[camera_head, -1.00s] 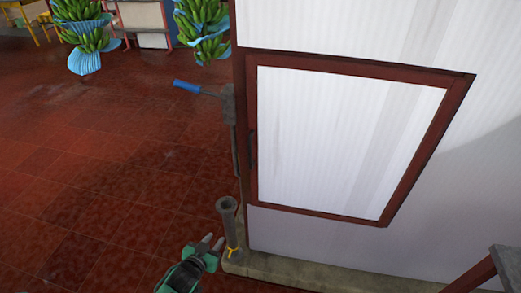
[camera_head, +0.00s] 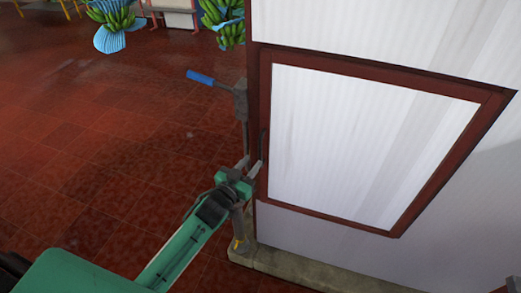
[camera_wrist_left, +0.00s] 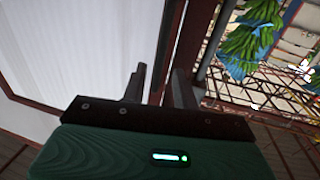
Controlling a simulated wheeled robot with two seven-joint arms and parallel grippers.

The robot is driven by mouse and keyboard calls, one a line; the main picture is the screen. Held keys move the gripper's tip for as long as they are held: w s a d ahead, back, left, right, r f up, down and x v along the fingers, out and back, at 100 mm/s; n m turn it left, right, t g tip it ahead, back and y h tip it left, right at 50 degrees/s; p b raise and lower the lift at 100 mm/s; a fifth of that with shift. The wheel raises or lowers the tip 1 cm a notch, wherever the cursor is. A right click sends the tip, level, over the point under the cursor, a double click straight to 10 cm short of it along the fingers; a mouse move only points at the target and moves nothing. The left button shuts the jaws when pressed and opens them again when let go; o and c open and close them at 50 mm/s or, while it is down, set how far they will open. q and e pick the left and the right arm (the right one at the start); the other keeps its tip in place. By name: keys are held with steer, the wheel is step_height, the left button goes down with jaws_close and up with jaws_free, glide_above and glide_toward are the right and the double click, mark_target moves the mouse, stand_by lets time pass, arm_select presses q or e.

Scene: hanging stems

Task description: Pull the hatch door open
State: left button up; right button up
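The hatch door (camera_head: 365,145) is a white ribbed panel in a dark red frame, set in a white wall. It looks shut. A small dark upright handle (camera_head: 262,143) is on the left side of its frame. My left gripper (camera_head: 250,166) is just below the handle, with its two fingers apart and nothing seen between them. In the left wrist view, the open fingers (camera_wrist_left: 158,87) point toward the red frame edge beside the white panel (camera_wrist_left: 85,50). I cannot tell whether a finger touches the frame. My right gripper is not in view.
A grey post with a blue-gripped lever (camera_head: 201,77) stands left of the hatch, close to my left arm. A stone ledge (camera_head: 300,268) runs along the wall base. Banana bunches (camera_head: 113,18) hang at the back. The red tiled floor (camera_head: 100,130) on the left is clear.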

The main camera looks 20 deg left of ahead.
mark_target(260, 152)
arm_select(q)
steer(key=shift+p+x, duration=0.55)
steer(key=shift+x, duration=2.65)
steer(key=shift+c, duration=0.3)
jaws_close()
